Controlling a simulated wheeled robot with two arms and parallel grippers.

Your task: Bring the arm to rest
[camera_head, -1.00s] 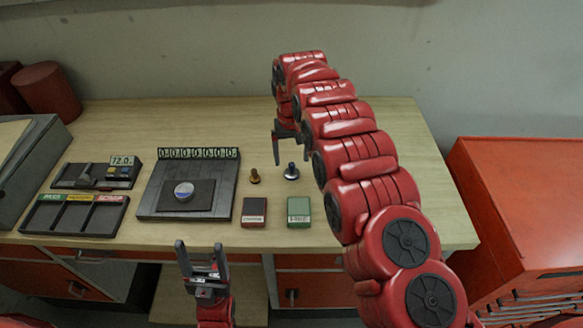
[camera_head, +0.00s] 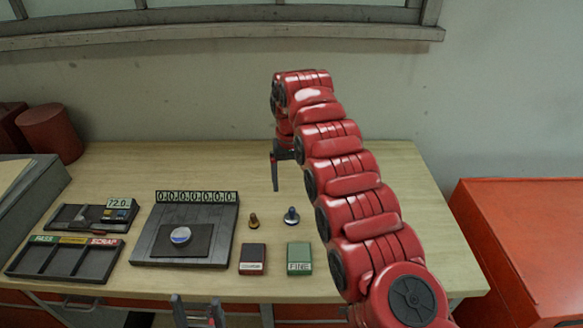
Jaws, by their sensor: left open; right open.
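My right arm, red with dark joints, reaches in from the lower right over the workbench (camera_head: 385,165). Its gripper (camera_head: 275,172) points down at the end of the arm, above the bench behind the two small pegs, and holds nothing that I can see. My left gripper (camera_head: 197,305) is open and empty at the bottom edge, in front of the bench; its lower part is cut off by the frame.
A black plate (camera_head: 160,246) carries a round silver-topped piece (camera_head: 180,236). A brass peg (camera_head: 254,221), a dark peg (camera_head: 291,216), a red block (camera_head: 253,259) and a green block (camera_head: 299,258) stand right of it. A sorting tray (camera_head: 98,263) is left. An orange cabinet (camera_head: 530,225) stands right.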

